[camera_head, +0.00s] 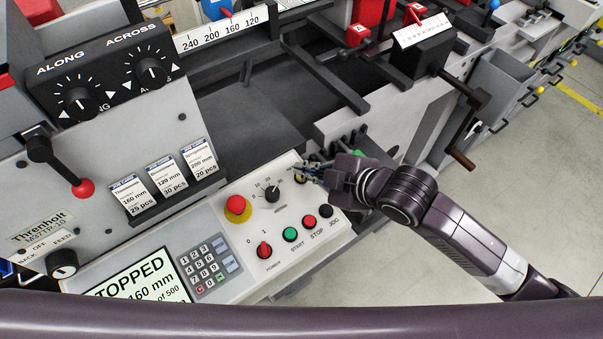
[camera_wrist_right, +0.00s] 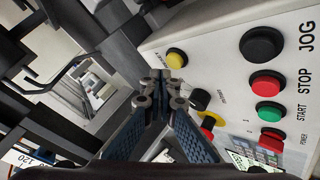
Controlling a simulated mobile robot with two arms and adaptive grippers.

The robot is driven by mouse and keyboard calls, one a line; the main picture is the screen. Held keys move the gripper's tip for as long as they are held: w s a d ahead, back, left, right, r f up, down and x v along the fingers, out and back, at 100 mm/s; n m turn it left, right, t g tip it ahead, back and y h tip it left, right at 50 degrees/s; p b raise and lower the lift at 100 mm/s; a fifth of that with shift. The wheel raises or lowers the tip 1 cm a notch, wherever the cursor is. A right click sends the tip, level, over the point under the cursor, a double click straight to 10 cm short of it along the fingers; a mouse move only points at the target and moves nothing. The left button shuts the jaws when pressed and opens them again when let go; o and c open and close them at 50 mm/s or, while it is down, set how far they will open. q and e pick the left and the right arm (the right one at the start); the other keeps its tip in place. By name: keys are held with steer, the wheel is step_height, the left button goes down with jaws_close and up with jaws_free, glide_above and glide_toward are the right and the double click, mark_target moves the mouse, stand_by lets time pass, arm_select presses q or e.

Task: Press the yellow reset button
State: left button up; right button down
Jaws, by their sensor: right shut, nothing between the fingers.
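The yellow reset button (camera_wrist_right: 176,58) is a round yellow cap in a black ring on the light control panel (camera_wrist_right: 222,75). In the right wrist view it sits just up and right of my right gripper (camera_wrist_right: 161,88). The gripper's fingertips are together and hold nothing. They look apart from the button, but the exact distance is hard to judge. In the head view my right gripper (camera_head: 305,170) is over the panel's upper right corner and mostly hides the button there. My left gripper is not in view.
The panel also bears a red emergency stop (camera_head: 237,205), a black dial (camera_head: 271,194), a red power switch (camera_head: 264,250), a green start button (camera_head: 290,234), a red stop button (camera_head: 309,221) and a black jog button (camera_head: 326,211). Dark machine bars (camera_head: 325,75) lie behind the panel.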

steer(key=shift+f, duration=0.15)
stand_by(0.6)
steer(key=shift+f, duration=0.3)
steer(key=shift+f, duration=0.5)
stand_by(0.6)
steer(key=shift+r, duration=0.1)
steer(key=shift+r+p, duration=0.85)
steer(key=shift+p, duration=0.2)
steer(key=r+p, duration=0.5)
steer(key=shift+s+d, duration=0.25)
steer(key=shift+s, duration=0.1)
stand_by(0.6)
